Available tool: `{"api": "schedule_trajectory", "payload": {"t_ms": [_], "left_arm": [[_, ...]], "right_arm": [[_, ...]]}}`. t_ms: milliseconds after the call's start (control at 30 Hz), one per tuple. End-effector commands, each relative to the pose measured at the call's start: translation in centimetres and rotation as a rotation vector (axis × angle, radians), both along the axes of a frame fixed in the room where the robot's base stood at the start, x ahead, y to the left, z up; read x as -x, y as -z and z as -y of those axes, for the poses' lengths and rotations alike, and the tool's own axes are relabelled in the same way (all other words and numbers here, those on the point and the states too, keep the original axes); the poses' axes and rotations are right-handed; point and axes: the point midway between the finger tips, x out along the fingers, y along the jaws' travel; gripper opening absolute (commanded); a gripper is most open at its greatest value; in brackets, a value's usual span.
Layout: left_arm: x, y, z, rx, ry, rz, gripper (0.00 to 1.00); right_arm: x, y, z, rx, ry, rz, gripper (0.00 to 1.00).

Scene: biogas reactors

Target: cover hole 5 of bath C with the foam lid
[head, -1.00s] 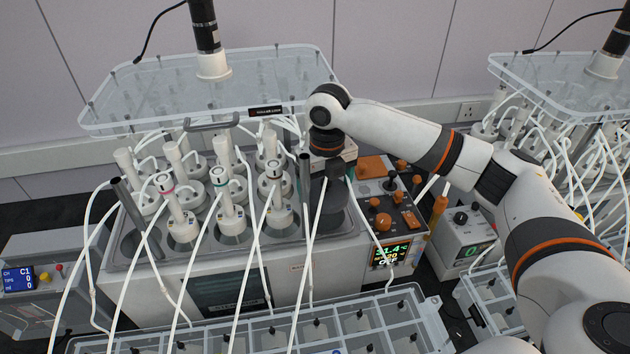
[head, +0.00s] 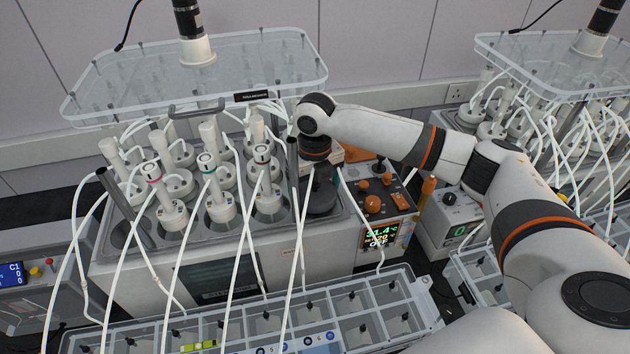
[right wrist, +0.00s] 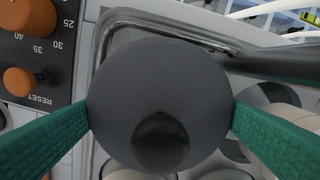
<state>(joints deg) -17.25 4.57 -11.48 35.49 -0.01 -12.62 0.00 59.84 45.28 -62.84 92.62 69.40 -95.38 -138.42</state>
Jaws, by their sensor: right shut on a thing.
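The foam lid (right wrist: 150,75) is a dark grey round disc with a black knob. My right gripper (right wrist: 160,105) is shut on it, with a green finger at each side. In the head view the lid (head: 321,203) is over the front right hole of the near bath (head: 335,245), just right of the front row of bottles. The lid hides that hole, and I cannot tell whether it touches the deck. I read no hole number. My left gripper is not in view.
White-capped bottles (head: 265,190) with tubes fill the bath left of the lid. A metal rod (head: 293,165) stands close by. The control panel (head: 380,205) is on the right. A clear tray (head: 365,300) lies in front, and a clear cover (head: 200,75) hangs above.

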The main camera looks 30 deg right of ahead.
Motion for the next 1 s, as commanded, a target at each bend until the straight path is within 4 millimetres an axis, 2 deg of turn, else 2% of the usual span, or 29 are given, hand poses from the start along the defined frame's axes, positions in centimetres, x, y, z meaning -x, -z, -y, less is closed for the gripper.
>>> {"api": "schedule_trajectory", "payload": {"t_ms": [433, 467, 533, 833, 1000], "left_arm": [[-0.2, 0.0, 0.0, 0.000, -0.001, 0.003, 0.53], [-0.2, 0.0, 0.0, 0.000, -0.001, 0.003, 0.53], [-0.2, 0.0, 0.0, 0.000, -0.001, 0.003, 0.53], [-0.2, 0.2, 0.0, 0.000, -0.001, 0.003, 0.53], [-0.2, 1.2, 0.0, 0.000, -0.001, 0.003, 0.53]], "right_arm": [[0.0, 0.5, 0.0, 0.000, 0.000, 0.001, 0.66], [0.0, 0.5, 0.0, 0.000, 0.000, 0.001, 0.89], [0.0, 0.5, 0.0, 0.000, 0.000, 0.001, 1.00], [-0.1, 0.1, 0.0, 0.000, 0.000, 0.002, 1.00], [-0.1, -2.2, 0.0, -0.002, -0.001, 0.006, 1.00]]}}
